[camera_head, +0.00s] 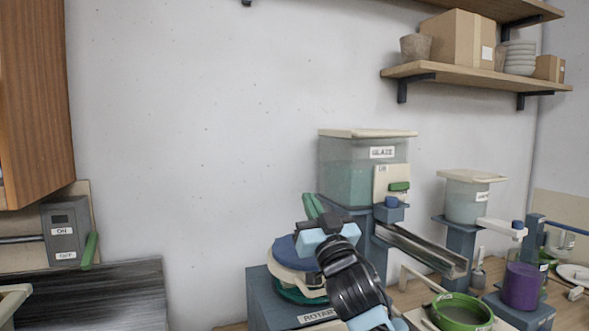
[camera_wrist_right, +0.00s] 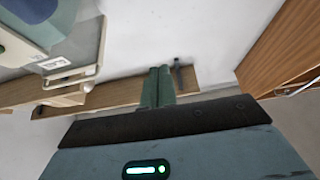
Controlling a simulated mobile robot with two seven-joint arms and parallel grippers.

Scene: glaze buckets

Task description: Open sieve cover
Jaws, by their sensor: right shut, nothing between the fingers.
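The rotary sieve (camera_head: 262,300) stands at the lower middle of the head view, a blue-grey box with a partly hidden label. On it is a round cover (camera_head: 283,247) with a blue top and cream rim, above a dark teal ring (camera_head: 292,293). My right arm hides the cover's right side, so I cannot tell if it is fully seated. My right gripper (camera_head: 312,205) is above the cover's right part, its green fingers pointing up and slightly left. The fingers are shut and empty; they also show in the right wrist view (camera_wrist_right: 158,86).
A glaze tank (camera_head: 345,165) stands behind the sieve, with a sloping metal chute (camera_head: 425,250) to its right. A green bowl (camera_head: 460,312) and a purple bucket (camera_head: 521,285) are at the lower right. A shelf (camera_head: 470,75) hangs above.

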